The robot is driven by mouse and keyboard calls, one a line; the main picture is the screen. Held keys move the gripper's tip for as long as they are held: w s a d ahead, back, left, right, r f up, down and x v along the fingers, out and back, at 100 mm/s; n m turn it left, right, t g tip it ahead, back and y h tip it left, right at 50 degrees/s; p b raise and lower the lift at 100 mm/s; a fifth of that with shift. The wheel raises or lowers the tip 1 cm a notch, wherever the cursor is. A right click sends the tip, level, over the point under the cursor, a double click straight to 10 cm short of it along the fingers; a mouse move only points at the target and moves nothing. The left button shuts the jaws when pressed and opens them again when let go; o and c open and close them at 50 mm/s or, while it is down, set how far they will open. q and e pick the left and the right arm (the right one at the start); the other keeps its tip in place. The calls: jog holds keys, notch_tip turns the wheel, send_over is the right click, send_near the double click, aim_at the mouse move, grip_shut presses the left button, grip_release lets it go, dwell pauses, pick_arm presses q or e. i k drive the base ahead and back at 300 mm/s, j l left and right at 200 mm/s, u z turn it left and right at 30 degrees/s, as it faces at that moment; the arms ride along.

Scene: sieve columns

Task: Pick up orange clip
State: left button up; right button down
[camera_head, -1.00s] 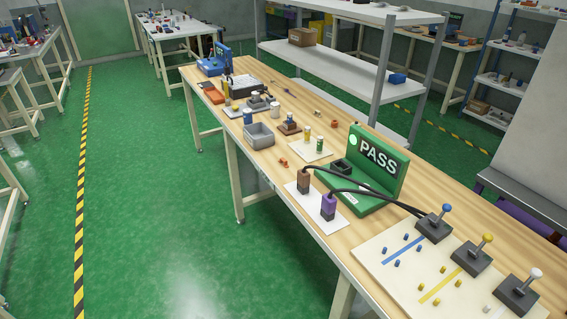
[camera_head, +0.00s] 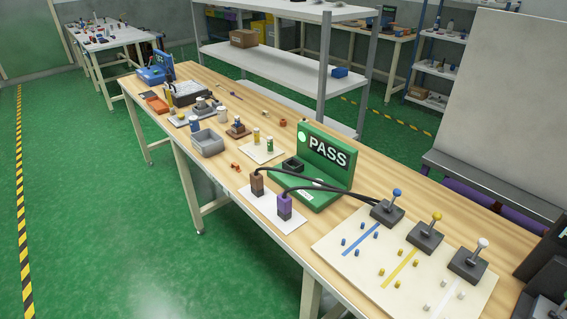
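A small orange clip-like piece (camera_head: 236,167) lies on the wooden workbench (camera_head: 222,178), near its front edge, between the grey bin and the white mat. Another small orange piece (camera_head: 283,122) lies farther back, behind the green PASS stand. I cannot tell for sure which of them is the orange clip. Neither of my grippers is in view.
A grey bin (camera_head: 208,143), a green PASS stand (camera_head: 334,168), and brown (camera_head: 257,183) and purple (camera_head: 284,207) cabled blocks crowd the bench middle. A board with levers (camera_head: 344,262) fills the near end. Dark equipment (camera_head: 546,275) stands at the right edge. Green floor (camera_head: 110,220) is open at left.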

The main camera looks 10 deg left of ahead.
aim_at(234, 164)
jog(key=i+j+z, duration=0.15)
jog(key=z, duration=0.2)
jog(key=i+j+z, duration=0.1)
jog(key=j+z, duration=0.55)
